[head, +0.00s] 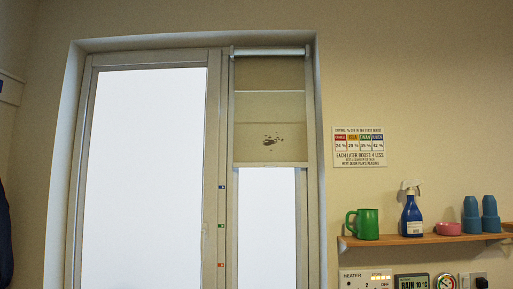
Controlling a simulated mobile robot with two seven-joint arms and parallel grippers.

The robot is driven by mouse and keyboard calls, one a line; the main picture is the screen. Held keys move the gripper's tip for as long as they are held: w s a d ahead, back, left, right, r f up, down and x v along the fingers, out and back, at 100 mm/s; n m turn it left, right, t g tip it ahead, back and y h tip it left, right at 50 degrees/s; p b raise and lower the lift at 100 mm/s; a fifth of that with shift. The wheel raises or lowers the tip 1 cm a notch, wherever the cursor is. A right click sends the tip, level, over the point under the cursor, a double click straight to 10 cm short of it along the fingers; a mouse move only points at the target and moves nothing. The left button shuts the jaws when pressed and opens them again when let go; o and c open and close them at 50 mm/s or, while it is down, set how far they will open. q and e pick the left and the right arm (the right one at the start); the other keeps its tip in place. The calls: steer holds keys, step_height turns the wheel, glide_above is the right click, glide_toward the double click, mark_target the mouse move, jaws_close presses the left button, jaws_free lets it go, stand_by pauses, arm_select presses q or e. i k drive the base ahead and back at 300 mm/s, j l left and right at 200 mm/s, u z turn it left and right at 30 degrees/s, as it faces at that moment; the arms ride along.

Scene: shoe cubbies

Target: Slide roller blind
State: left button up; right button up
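A beige roller blind (268,115) hangs over the upper part of the narrow right window pane in the head view. Its pale roller tube (270,52) is at the top of the frame. Its bottom edge (268,165) is roughly level and lies a little above the blue marker (221,187). A green marker (221,226) and a red marker (221,265) sit lower on the same upright. A dark speckled patch (271,141) shows on the lower blind. The bright pane (267,225) below is uncovered. Neither gripper is in view.
A wooden shelf (420,239) at right holds a green mug (367,224), a blue spray bottle (412,215), a pink bowl (448,228) and blue cups. A heater panel (366,281) and weather display (411,282) are below. A printed sign (359,147) hangs above.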

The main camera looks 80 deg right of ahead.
mark_target(256, 145)
steer(key=z, duration=2.7)
steer(key=i+j+z, duration=0.1)
steer(key=z, duration=0.45)
steer(key=i+j+z, duration=0.45)
steer(key=i+j, duration=0.35)
steer(key=j, duration=0.15)
steer(key=i+j, duration=0.2)
steer(key=j, duration=0.15)
steer(key=i+j+z, duration=0.1)
steer(key=j, duration=0.25)
steer(key=i+j, duration=0.5)
steer(key=j, duration=0.25)
